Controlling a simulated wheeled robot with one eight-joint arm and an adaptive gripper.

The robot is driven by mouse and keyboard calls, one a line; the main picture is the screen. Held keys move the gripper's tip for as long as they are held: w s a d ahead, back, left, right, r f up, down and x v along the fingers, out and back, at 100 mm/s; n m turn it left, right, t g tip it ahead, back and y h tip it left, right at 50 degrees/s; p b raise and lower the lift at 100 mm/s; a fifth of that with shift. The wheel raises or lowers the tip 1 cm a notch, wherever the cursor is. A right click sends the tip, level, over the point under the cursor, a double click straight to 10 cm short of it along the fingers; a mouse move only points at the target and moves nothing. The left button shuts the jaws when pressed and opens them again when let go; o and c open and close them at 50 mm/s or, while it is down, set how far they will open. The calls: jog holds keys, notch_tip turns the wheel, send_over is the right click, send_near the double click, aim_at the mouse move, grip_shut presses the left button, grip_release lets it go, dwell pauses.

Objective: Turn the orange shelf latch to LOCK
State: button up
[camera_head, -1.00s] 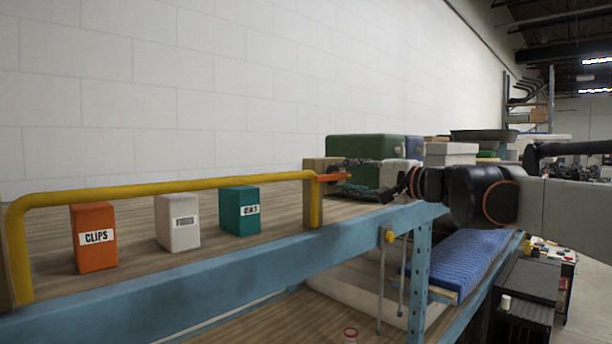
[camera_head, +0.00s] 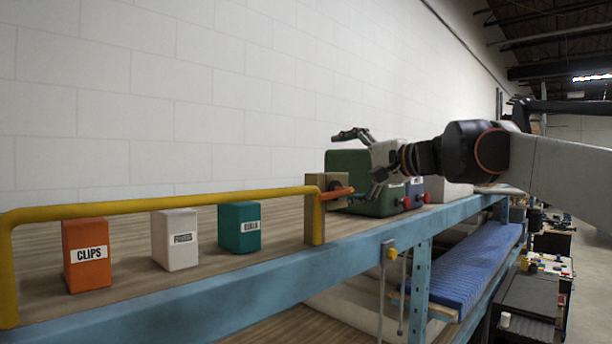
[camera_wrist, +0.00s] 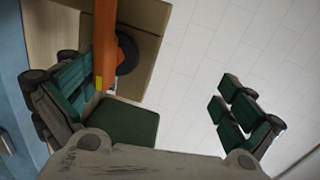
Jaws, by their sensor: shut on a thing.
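The orange latch (camera_head: 338,192) is a short bar on a tan block (camera_head: 322,181) at the right end of the yellow rail. It points right, roughly level, in the head view. In the wrist view the latch (camera_wrist: 105,45) hangs from the top, close beside the left-hand finger, with a yellow mark at its end. My gripper (camera_head: 364,164) is just right of the latch. Its fingers are spread wide, and in the wrist view (camera_wrist: 155,105) bare wall shows between them. I cannot tell whether the nearer finger touches the latch. No LOCK marking is readable.
A green case (camera_head: 345,165) stands behind my gripper. Orange (camera_head: 87,270), white (camera_head: 175,250) and teal (camera_head: 239,237) boxes stand behind the yellow rail (camera_head: 160,204). The blue shelf edge (camera_head: 250,282) runs along the front. The wall above is clear.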

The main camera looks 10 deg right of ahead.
jog(key=shift+m+t, duration=0.6)
jog(key=r, duration=0.4)
jog(key=shift+w+d+r, duration=0.1)
jog(key=shift+d+r, duration=0.2)
jog(key=shift+d, duration=0.05)
jog(key=f, duration=0.2)
jog(key=f+n+g, duration=0.1)
jog(key=shift+s+d+f, duration=0.2)
jog(key=shift+s+d, duration=0.05)
jog(key=shift+s, duration=0.15)
jog(key=shift+s+d, duration=0.2)
jog(key=shift+d, duration=0.05)
jog(key=shift+s+d+f, duration=0.1)
jog(key=shift+s, duration=0.45)
jog(key=shift+c, duration=0.3)
jog(key=shift+s+d, duration=0.1)
jog(key=shift+d, duration=0.1)
jog(key=shift+c, duration=0.4)
jog(key=v, duration=0.4)
jog(key=shift+s+a, duration=0.25)
jog(key=shift+s, duration=0.05)
jog(key=c, duration=1)
jog(key=shift+s+d+f, duration=0.25)
jog(key=shift+s+d, duration=0.55)
jog(key=shift+s, duration=0.2)
